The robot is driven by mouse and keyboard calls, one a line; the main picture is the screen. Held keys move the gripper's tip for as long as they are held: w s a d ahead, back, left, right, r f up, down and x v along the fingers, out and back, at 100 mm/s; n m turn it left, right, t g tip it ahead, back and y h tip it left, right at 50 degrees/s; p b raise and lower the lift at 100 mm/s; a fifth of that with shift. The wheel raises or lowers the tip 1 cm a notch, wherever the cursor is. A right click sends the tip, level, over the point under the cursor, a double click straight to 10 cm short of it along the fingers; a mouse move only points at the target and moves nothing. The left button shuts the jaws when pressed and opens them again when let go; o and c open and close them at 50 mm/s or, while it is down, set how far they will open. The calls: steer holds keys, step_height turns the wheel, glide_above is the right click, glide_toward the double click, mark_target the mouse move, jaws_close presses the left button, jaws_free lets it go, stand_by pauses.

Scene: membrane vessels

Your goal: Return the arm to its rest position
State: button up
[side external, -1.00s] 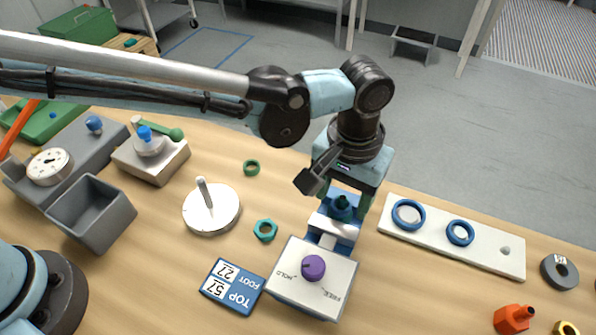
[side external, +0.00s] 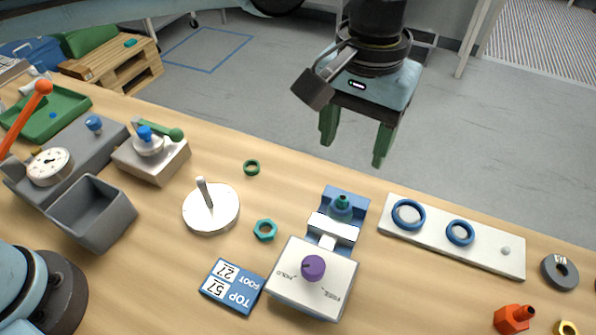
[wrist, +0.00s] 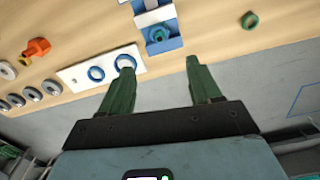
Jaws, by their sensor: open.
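My gripper (side external: 353,142) hangs in the air above and beyond the back edge of the bench, its two green fingers pointing down and spread apart with nothing between them. In the wrist view the open fingers (wrist: 160,82) also show empty. Below and nearer stands the blue and white fixture (side external: 340,215), with a teal piece (side external: 342,203) seated in its blue block; the piece also shows in the wrist view (wrist: 158,35). The fixture's white box has a purple knob (side external: 313,267) between HOLD and FREE markings.
A white strip with blue rings (side external: 430,237) lies right of the fixture. Space around the raised gripper is clear.

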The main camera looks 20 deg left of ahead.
stand_by(0.4)
steer(key=w+a+r+t+h, duration=0.1)
steer(key=a+t, duration=0.1)
steer(key=a, duration=0.7)
steer(key=w+a+r+t, duration=0.1)
steer(key=a+r, duration=0.1)
steer(key=a, duration=0.8)
steer(key=s+a+f+t, duration=0.2)
steer(key=s+a+f, duration=0.1)
steer(key=a, duration=0.5)
steer(key=s+a+f+n+t+y, duration=0.1)
steer(key=s+a+f+t, duration=0.1)
steer(key=a, duration=0.7)
steer(key=shift+s+f, duration=0.8)
steer(key=shift+s, duration=0.4)
